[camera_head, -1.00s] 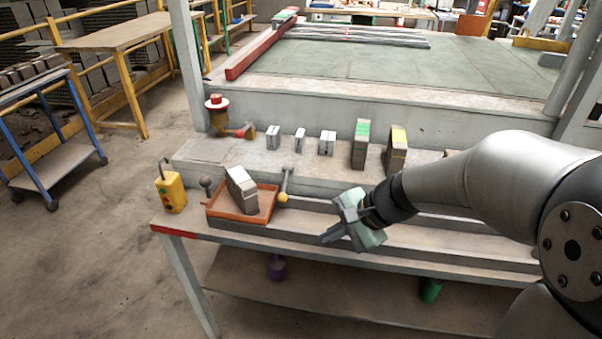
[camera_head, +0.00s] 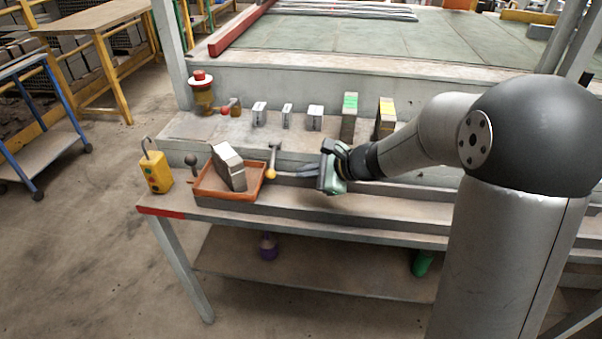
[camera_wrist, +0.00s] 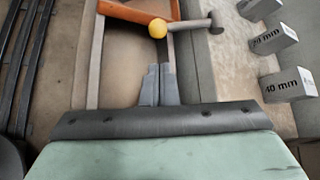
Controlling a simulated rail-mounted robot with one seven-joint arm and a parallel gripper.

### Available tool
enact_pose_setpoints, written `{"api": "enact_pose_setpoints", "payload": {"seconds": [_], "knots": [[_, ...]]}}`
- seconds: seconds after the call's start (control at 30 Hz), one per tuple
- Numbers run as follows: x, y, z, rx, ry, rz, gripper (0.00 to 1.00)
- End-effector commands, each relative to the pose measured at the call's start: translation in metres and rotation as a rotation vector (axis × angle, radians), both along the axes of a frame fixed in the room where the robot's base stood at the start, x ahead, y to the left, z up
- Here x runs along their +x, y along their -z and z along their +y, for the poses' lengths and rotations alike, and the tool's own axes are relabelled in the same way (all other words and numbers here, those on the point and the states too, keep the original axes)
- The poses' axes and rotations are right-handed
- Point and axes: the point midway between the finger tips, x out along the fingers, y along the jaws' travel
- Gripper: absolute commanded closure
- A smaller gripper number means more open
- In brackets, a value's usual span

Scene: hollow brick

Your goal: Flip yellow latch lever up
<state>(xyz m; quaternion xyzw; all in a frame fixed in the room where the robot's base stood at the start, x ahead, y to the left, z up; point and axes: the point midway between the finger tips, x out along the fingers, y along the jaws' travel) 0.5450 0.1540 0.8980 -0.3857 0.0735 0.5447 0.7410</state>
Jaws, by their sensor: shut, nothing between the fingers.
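The yellow latch lever (camera_head: 273,160) is a grey rod with a yellow ball at its lower, near end, just right of the orange tray. In the wrist view its yellow ball (camera_wrist: 157,29) is at top centre, and the grey rod runs right from it to a dark pivot end. My gripper (camera_head: 283,173) is shut and empty, with its fingers pointing left toward the ball. In the wrist view the closed fingertips (camera_wrist: 159,70) sit just below the ball in the picture, with a small gap showing.
An orange tray (camera_head: 208,194) holding a leaning grey brick (camera_head: 229,165) is just left of the lever. Several small blocks (camera_head: 315,117) stand on the ledge behind.

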Motion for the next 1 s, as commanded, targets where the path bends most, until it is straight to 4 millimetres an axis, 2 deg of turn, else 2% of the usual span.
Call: {"api": "enact_pose_setpoints", "payload": {"seconds": [0.2, 0.43, 0.63, 1.0], "knots": [[0.016, 0.023, 0.032, 0.000, -0.004, 0.002, 1.00], [0.028, 0.039, 0.055, 0.000, -0.003, 0.001, 1.00], [0.031, 0.042, 0.061, 0.000, -0.002, 0.000, 1.00], [0.032, 0.041, 0.058, 0.000, 0.003, 0.006, 1.00]]}}
